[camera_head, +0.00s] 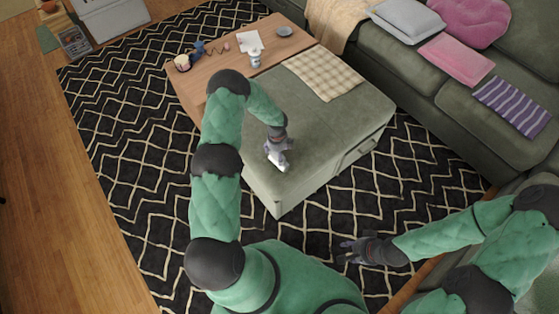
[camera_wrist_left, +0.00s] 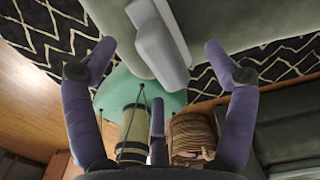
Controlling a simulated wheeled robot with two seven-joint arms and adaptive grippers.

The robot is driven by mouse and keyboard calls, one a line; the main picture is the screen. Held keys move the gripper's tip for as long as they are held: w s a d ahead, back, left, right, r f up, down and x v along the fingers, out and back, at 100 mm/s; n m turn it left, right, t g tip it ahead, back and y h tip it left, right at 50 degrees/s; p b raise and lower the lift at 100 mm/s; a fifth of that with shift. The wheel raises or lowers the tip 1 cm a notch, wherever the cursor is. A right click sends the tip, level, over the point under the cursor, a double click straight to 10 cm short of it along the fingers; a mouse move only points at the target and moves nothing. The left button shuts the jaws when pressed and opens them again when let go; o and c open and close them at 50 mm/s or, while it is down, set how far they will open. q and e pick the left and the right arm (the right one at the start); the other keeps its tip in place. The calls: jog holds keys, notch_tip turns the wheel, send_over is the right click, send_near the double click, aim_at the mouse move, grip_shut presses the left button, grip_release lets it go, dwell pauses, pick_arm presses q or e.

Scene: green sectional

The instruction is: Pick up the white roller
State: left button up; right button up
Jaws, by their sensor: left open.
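The white roller (camera_head: 277,162) lies on the green ottoman (camera_head: 335,115), near its front corner, partly hidden by my left gripper in the head view. My left gripper (camera_head: 279,146) is just above it. In the left wrist view the roller (camera_wrist_left: 158,40) is a pale, elongated block between the spread fingers of my left gripper (camera_wrist_left: 158,52). The fingers are open and seem apart from the roller. My right gripper (camera_head: 346,251) is low over the rug at the lower right, away from the roller; its fingers are too small to read.
A wooden table top (camera_head: 215,72) adjoins the ottoman and holds a mug (camera_head: 182,63), a white paper (camera_head: 249,40), a white cup-like object (camera_head: 255,58) and a grey dish (camera_head: 284,30). A checked cloth (camera_head: 325,72) lies on the ottoman. A green sofa (camera_head: 440,82) stands right.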

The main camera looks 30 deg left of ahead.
aim_at(277, 161)
pick_arm(q)
jog(key=shift+s+f+b, duration=0.15)
jog(key=shift+f+b, duration=0.45)
jog(key=shift+f, duration=0.75)
jog(key=shift+s+f+b, duration=0.1)
jog(key=shift+f+b, duration=0.45)
jog(key=shift+f, duration=0.75)
jog(key=shift+r, duration=0.1)
jog(key=shift+c, duration=0.3)
jog(key=c, duration=1.3)
